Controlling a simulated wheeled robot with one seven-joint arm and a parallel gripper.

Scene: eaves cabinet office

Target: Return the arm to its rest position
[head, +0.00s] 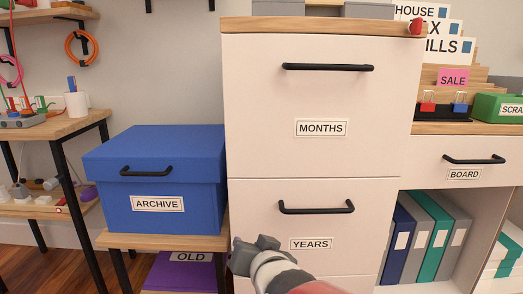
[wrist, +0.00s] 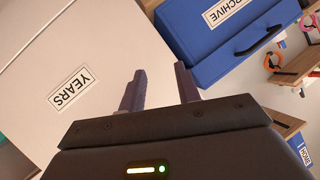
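My gripper (wrist: 160,88) shows in the wrist view with its two fingers apart and nothing between them. In the head view my gripper (head: 248,252) is at the lower middle, in front of the lower part of the white cabinet (head: 255,105). It is below and left of the YEARS drawer's handle (head: 316,208). My arm comes in from the bottom edge and hides part of the cabinet front. The MONTHS and YEARS drawers both look shut.
A blue ARCHIVE box (head: 190,165) stands on a low wooden stand (head: 160,241) left of the cabinet. A purple OLD box (head: 175,276) is beneath it. A workbench (head: 55,128) is at far left. Binders (head: 435,235) fill the shelf at right, under the BOARD drawer (head: 440,150).

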